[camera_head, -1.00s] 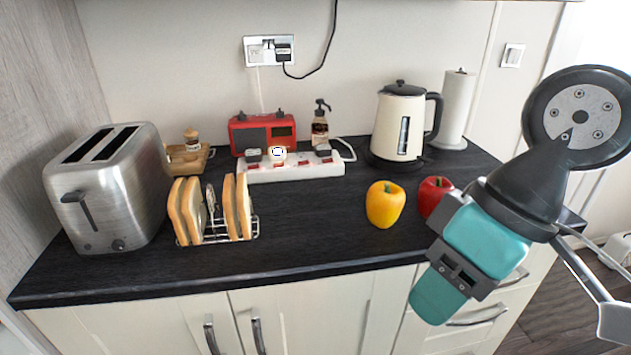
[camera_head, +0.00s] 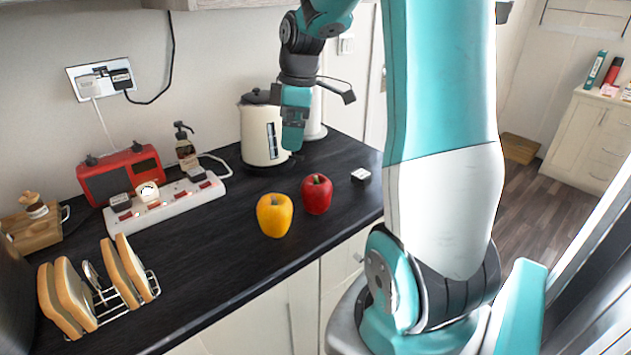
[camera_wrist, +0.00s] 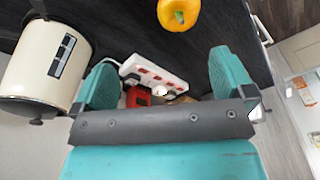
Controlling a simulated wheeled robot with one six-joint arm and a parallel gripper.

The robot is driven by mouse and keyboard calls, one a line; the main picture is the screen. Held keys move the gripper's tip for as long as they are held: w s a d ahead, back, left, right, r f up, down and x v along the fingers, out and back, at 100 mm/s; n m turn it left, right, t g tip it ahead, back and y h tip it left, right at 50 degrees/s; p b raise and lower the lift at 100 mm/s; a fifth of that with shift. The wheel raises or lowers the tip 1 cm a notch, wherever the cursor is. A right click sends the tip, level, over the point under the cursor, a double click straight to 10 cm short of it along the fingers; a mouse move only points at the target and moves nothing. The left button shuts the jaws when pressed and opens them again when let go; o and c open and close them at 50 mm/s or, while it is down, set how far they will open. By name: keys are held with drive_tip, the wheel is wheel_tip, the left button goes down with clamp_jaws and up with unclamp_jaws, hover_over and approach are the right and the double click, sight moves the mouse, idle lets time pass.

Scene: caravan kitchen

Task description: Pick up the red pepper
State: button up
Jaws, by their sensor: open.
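The red pepper (camera_head: 317,196) stands on the dark counter, just right of the yellow pepper (camera_head: 274,216) in the head view. My gripper (camera_head: 294,132) hangs above the counter in front of the kettle, higher in the picture than the red pepper and apart from it. In the wrist view my gripper (camera_wrist: 166,82) is open, with its two teal fingers spread and nothing between them. The yellow pepper shows there at the top edge (camera_wrist: 179,14). The red pepper is not visible in the wrist view.
A cream kettle (camera_head: 262,134) stands behind my gripper. A white power strip (camera_head: 165,203), a red radio (camera_head: 121,174), a soap bottle (camera_head: 187,153) and a toast rack with bread (camera_head: 102,295) lie to the left. A small white object (camera_head: 361,175) lies right of the red pepper.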

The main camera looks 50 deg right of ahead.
approach(315, 185)
drive_tip(key=f+p, duration=0.1)
drive_tip(key=f, duration=0.1)
drive_tip(key=w+f, duration=0.1)
drive_tip(key=f, duration=0.1)
drive_tip(key=w+d+f+p, duration=0.1)
drive_tip(key=f, duration=0.1)
drive_tip(key=shift+w+p, duration=0.25)
drive_tip(key=shift+p, duration=0.05)
drive_tip(key=f+p, duration=0.1)
drive_tip(key=f, duration=0.1)
drive_tip(key=f+p, duration=0.1)
drive_tip(key=f, duration=0.1)
drive_tip(key=shift+s+a+f, duration=0.15)
drive_tip(key=shift+s+f, duration=0.1)
drive_tip(key=shift+f, duration=0.05)
drive_tip(key=shift+w+f, duration=0.1)
drive_tip(key=shift+f, duration=0.45)
drive_tip(key=c, duration=0.7)
drive_tip(key=shift+c, duration=0.2)
drive_tip(key=shift+r, duration=0.15)
